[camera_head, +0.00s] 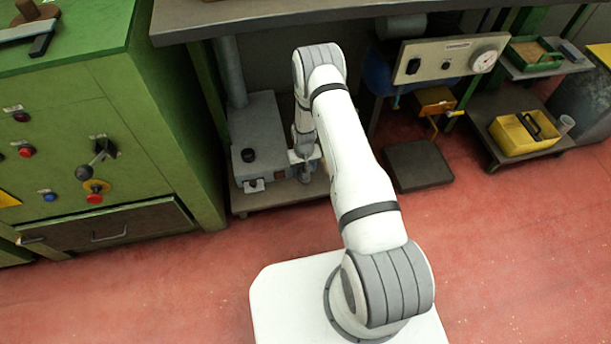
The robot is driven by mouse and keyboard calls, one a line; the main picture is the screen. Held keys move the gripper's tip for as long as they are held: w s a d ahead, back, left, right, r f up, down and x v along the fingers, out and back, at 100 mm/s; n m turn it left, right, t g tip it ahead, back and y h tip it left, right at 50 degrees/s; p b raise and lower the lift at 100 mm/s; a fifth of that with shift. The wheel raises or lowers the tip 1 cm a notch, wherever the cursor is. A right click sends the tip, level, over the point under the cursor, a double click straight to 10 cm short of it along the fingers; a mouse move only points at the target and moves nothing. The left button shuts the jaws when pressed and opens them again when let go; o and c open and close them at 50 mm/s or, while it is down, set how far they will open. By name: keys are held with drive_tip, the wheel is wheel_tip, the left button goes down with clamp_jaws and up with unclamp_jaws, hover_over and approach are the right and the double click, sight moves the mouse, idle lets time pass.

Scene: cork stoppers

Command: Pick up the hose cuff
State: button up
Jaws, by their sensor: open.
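My gripper (306,156) is at the far end of my white arm, low down beside the right side of a grey machine box (262,130). It is small and partly hidden by my own arm links, and its jaws are open. I cannot pick out a hose cuff for sure. A grey upright pipe (231,72) rises behind the box. Small details close to my gripper are too small to name, and I see nothing clearly held.
A grey bench top (330,12) overhangs the box and my arm. A green cabinet (150,110) stands at left. At right are a gauge panel (450,58), a dark floor plate (418,166) and a yellow bin (525,133) on a low shelf. The red floor (510,240) in front is clear.

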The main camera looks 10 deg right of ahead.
sight(305, 176)
drive_tip(key=f, duration=0.1)
drive_tip(key=f+b, duration=0.1)
drive_tip(key=f, duration=0.1)
drive_tip(key=f+b, duration=0.1)
drive_tip(key=shift+s+d+f, duration=0.1)
drive_tip(key=shift+s+f, duration=0.15)
drive_tip(key=shift+f, duration=0.15)
drive_tip(key=shift+c, duration=0.2)
drive_tip(key=shift+r, duration=0.1)
drive_tip(key=c, duration=0.8)
